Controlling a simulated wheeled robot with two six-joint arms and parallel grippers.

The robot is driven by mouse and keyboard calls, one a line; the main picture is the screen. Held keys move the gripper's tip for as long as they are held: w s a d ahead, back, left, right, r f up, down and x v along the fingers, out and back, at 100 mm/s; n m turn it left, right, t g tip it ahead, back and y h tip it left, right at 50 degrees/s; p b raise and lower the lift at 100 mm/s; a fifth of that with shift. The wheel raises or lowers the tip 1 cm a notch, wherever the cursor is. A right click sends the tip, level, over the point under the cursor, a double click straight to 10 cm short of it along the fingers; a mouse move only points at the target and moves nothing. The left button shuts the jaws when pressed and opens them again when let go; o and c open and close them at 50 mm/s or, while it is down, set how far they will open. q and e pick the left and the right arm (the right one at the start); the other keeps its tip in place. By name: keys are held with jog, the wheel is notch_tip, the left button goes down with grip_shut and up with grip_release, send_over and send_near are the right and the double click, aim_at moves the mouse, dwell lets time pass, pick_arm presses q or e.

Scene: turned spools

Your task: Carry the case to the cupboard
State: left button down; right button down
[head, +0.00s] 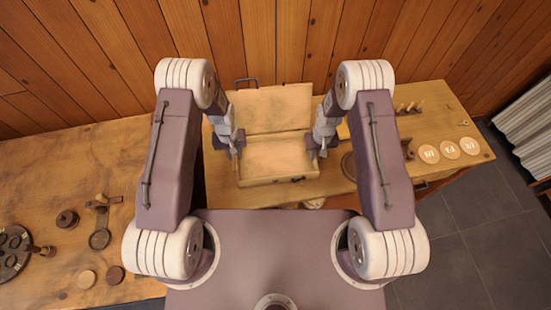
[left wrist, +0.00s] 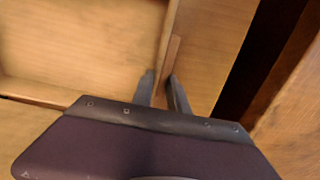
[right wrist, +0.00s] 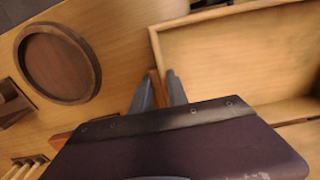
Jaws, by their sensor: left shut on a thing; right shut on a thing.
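The case (head: 275,158) is a shallow pale wooden box with its lid (head: 270,108) open towards the back wall; its inside looks empty. It is at the wooden counter in front of me; whether it rests there or is slightly raised I cannot tell. My left gripper (head: 238,150) is shut on its left side wall, also seen in the left wrist view (left wrist: 162,85). My right gripper (head: 316,150) is shut on its right side wall; the case's inside also fills the right of the right wrist view (right wrist: 235,65). I cannot make out a cupboard for certain.
Right of the case on the counter (head: 440,125) are a round dark tray (right wrist: 60,62), several pale discs (head: 449,148) and small pegs (head: 408,106). A wooden table (head: 60,180) at left holds spools and discs. Grey tiled floor (head: 480,220) is clear at right.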

dwell(0.7)
